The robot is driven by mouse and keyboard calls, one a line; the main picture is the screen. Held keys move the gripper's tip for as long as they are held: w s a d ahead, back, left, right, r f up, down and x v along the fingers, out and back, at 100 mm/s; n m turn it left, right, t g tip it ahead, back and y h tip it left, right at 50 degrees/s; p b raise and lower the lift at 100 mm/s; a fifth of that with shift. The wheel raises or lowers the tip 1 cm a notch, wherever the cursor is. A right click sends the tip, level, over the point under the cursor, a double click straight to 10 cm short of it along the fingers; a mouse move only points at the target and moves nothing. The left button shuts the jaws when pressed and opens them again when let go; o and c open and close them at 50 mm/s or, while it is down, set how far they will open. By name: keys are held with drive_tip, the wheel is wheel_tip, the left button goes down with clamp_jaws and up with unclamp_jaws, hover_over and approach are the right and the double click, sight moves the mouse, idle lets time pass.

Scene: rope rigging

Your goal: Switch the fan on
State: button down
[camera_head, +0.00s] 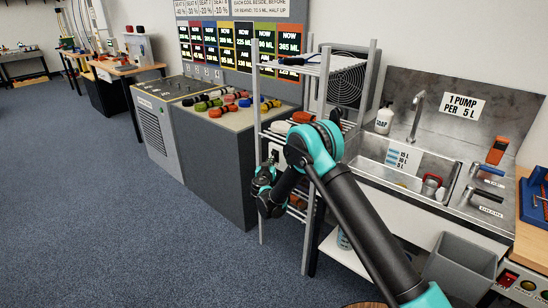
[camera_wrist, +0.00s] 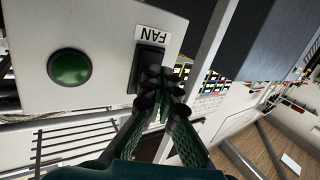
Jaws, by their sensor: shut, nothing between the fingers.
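The fan (camera_head: 347,80), a dark round grille in a housing, stands behind the metal rack in the head view. In the wrist view, a black rocker switch (camera_wrist: 149,60) sits on a white panel beside a label reading FAN. My gripper (camera_wrist: 160,76) is shut and empty, with its fingertips over the lower end of the switch. I cannot tell whether they touch it. The fingertips hide part of the switch, and its on or off position is unclear.
A round green button (camera_wrist: 69,67) sits on the same panel, left of the switch. The rack's upright post (camera_head: 257,115) and wire shelves stand close to my arm. A sink (camera_head: 400,165) lies to the right. Open carpet (camera_head: 90,200) is at left.

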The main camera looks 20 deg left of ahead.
drive_tip(key=shift+w+d+r, duration=0.35)
drive_tip(key=shift+w+r, duration=0.05)
drive_tip(key=shift+w, duration=0.3)
idle(1.0)
drive_tip(key=shift+s+a+f, duration=0.1)
drive_tip(key=shift+s+f, duration=0.55)
drive_tip(key=shift+s+a, duration=0.1)
drive_tip(key=s, duration=0.1)
drive_tip(key=s+a+f, duration=0.1)
drive_tip(key=s+f, duration=0.1)
drive_tip(key=s, duration=0.1)
drive_tip(key=shift+s+a+f, duration=0.1)
drive_tip(key=shift+a+f, duration=0.1)
drive_tip(key=shift+a, duration=0.2)
idle(0.4)
